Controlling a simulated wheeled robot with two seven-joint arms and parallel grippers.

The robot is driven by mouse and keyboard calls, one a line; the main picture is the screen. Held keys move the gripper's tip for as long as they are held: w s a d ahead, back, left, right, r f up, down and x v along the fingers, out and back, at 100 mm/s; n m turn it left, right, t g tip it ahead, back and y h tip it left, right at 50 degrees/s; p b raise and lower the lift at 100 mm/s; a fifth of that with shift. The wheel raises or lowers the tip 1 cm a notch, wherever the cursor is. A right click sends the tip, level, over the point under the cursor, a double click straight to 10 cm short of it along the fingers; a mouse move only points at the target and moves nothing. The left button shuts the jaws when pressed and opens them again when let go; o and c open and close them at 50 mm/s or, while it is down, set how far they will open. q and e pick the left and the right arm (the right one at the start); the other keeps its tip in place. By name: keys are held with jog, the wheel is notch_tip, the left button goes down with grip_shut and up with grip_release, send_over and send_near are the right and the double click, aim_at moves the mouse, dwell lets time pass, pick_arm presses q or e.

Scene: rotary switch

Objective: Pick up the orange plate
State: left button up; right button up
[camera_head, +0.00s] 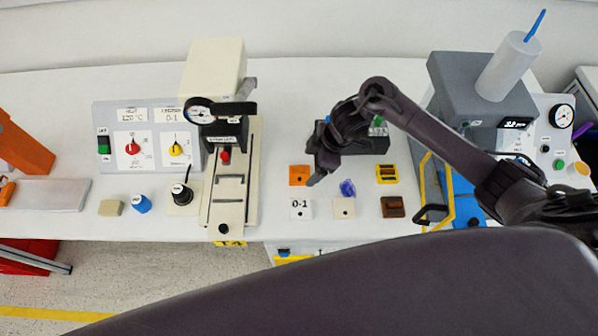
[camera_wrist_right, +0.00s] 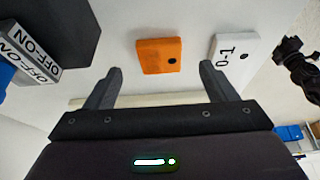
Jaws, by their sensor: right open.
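The orange plate (camera_head: 299,175) is a small flat square with a dark hole, lying on the white table left of the blue item. In the right wrist view the orange plate (camera_wrist_right: 158,56) lies ahead of the two fingers, roughly centred between them. My right gripper (camera_head: 315,180) hangs just right of the plate in the head view, partly hidden by its own dark links. In the wrist view my right gripper (camera_wrist_right: 160,70) is open, with nothing held between its fingers. My left gripper is not in view.
A white 0-1 plate (camera_head: 300,208) lies close in front of the orange one. A blue item (camera_head: 347,188), a beige plate (camera_head: 344,208), a yellow block (camera_head: 387,174) and a brown block (camera_head: 393,207) are nearby. The beige press (camera_head: 232,185) stands left.

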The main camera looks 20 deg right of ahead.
aim_at(301, 174)
jog(key=x, duration=0.2)
jog(key=shift+w+a+f+p, duration=0.1)
jog(key=shift+a+f+p, duration=0.1)
jog(key=shift+a+p, duration=0.25)
jog(key=shift+x, duration=0.9)
jog(key=shift+d, duration=0.1)
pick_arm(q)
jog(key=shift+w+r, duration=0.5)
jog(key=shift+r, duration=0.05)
pick_arm(e)
jog(key=c, duration=1.1)
jog(key=shift+o, duration=0.2)
